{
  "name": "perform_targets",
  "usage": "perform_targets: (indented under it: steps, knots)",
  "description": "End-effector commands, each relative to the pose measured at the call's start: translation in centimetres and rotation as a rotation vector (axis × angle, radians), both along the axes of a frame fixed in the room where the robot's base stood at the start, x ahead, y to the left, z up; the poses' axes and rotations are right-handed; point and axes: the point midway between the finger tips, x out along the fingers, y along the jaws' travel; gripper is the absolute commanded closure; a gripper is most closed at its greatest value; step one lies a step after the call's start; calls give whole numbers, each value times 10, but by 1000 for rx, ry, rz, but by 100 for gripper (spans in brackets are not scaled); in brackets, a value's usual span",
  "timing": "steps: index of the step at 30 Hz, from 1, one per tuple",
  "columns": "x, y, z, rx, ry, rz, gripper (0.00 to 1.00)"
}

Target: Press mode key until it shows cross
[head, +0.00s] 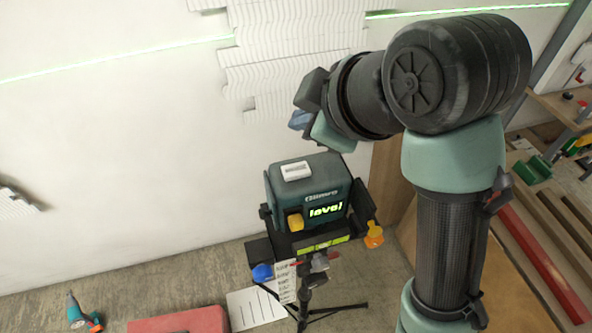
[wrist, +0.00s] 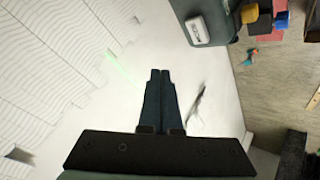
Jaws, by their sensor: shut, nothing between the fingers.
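In the wrist view the white key (wrist: 197,30) is up and right of the fingertips, on the dark device top (wrist: 207,10). My gripper (head: 298,121) is above the device top in the head view, apart from it. In the wrist view my gripper (wrist: 160,72) is shut and empty, its two dark fingers together, with the white wall behind.
A yellow knob (head: 295,222), a blue knob (head: 262,272) and an orange knob (head: 374,235) surround the device. White wavy relief panels (head: 290,45) and a green laser line (head: 120,62) are on the wall. A red case (head: 180,322) and a drill (head: 82,316) lie on the floor.

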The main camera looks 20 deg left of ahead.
Motion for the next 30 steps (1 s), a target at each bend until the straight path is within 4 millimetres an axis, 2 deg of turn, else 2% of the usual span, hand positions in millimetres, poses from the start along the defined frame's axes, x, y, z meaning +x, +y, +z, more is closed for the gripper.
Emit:
perform_targets:
  steps: [1,3,12,17,30]
  knots:
    - [0,0,-13,1,1,-1,100]
    - [0,0,-23,1,1,-1,100]
    - [0,0,-62,1,0,1,100]
    - [0,0,-68,1,0,1,100]
    - [0,0,-67,0,0,0,100]
